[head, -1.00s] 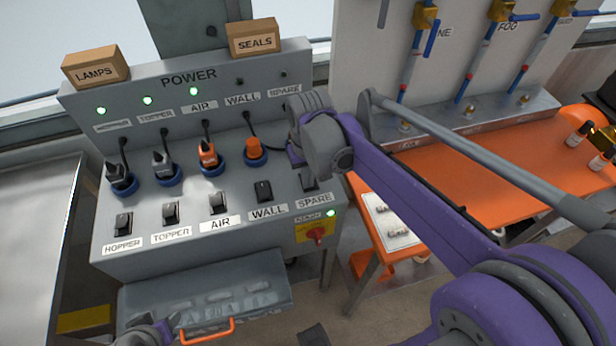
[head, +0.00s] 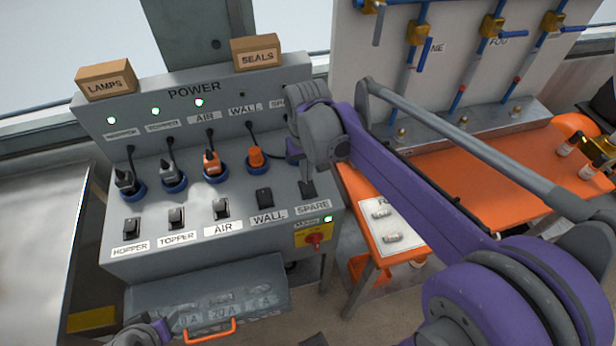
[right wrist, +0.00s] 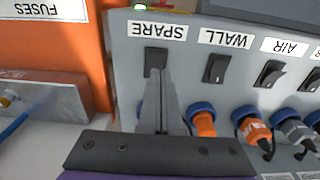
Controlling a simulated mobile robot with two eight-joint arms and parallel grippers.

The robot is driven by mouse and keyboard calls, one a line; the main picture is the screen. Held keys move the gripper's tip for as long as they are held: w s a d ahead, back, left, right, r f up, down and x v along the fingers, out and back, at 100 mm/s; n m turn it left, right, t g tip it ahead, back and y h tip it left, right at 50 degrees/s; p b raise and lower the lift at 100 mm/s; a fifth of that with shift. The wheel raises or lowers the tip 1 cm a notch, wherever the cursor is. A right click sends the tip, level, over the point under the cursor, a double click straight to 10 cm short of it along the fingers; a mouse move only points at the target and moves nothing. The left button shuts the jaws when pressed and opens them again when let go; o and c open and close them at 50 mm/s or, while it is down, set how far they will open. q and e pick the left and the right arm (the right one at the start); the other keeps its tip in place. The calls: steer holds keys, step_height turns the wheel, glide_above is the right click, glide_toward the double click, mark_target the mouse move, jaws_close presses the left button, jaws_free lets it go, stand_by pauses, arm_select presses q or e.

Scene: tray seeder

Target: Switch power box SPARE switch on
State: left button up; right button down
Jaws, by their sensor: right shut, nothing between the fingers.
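The grey power box (head: 190,255) stands at left of centre in the head view, with a row of black rocker switches. The SPARE switch (head: 308,188) is the rightmost, above its SPARE label. In the right wrist view the SPARE switch (right wrist: 155,58) appears upside down, its label beyond it. My right gripper (head: 305,178) is shut and empty, its fingertips at the SPARE switch. In the right wrist view the closed fingertips (right wrist: 158,74) overlap the switch's near part; I cannot tell if they touch. My left gripper's fingers do not show.
The WALL switch (head: 264,198) is left of SPARE. An orange plug (head: 255,158) and other plugs sit behind the switches. A red main knob (head: 313,239) is below SPARE. HOPPER, TOPPER and AIR lamps glow green. An orange bench (head: 470,185) stands to the right.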

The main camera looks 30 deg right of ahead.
step_height(320, 180, up, 9)
steer(key=s, duration=0.2)
steer(key=shift+a, duration=0.25)
steer(key=shift+r, duration=0.1)
